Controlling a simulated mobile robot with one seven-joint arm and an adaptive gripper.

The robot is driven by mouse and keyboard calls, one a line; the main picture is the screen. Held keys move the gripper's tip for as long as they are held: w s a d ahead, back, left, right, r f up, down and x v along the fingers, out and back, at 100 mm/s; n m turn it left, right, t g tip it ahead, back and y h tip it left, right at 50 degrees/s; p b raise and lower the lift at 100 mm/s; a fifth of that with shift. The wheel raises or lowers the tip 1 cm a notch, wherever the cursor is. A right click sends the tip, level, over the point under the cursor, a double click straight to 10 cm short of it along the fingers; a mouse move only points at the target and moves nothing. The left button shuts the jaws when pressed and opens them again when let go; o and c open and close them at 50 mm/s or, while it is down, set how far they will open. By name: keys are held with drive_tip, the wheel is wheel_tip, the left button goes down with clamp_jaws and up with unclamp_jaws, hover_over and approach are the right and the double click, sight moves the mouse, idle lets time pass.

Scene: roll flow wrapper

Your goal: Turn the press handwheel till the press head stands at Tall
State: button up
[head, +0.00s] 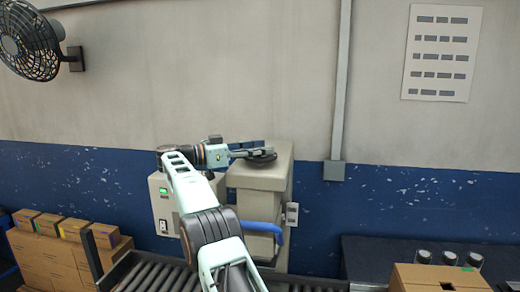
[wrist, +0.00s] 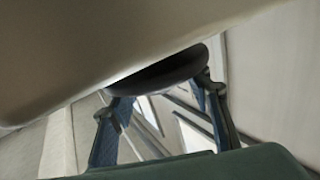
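The press (head: 262,178) is a cream machine body against the wall, behind the roller conveyor. Its handwheel (head: 262,156) is a dark disc at the press top, partly covered by my gripper (head: 254,149). In the wrist view, the dark round handwheel (wrist: 165,72) lies between the fingers of my gripper (wrist: 158,88). One fingertip meets the rim on each side, so my gripper looks shut on the wheel, with its fingers wide apart. A small pale plate (head: 292,214) is on the press's right side, too small to read. The press head's height cannot be told.
A control box (head: 162,205) with a green light stands left of the press. A blue curved part (head: 262,227) sits low on the press front. The roller conveyor (head: 150,275) runs below.

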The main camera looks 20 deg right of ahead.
drive_tip(key=shift+w+a+n+t, duration=0.15)
drive_tip(key=shift+n+t, duration=0.35)
drive_tip(key=shift+t, duration=0.3)
drive_tip(key=shift+n+t+y, duration=0.3)
drive_tip(key=shift+n+t, duration=0.7)
drive_tip(key=shift+t, duration=0.6)
drive_tip(key=shift+n+t+y, duration=0.3)
drive_tip(key=shift+n+t, duration=0.4)
drive_tip(key=shift+t, duration=0.3)
drive_tip(key=shift+s+d+f+n+t+y+b, duration=0.15)
drive_tip(key=shift+f+n+t+y+b, duration=0.1)
drive_tip(key=shift+n+t+b, duration=0.25)
drive_tip(key=shift+s+d+f+n+t+y+b, duration=0.1)
drive_tip(key=shift+n+t+y+b, duration=0.2)
drive_tip(key=shift+t+b, duration=0.35)
drive_tip(key=n+t+y+b, duration=0.2)
drive_tip(key=t+b, duration=0.1)
drive_tip(key=b, duration=0.2)
drive_tip(key=shift+w+f, duration=0.1)
drive_tip(key=n+t+y+b, duration=0.2)
drive_tip(key=b, duration=0.3)
drive_tip(key=n+t+y+b, duration=0.1)
drive_tip(key=b, duration=0.2)
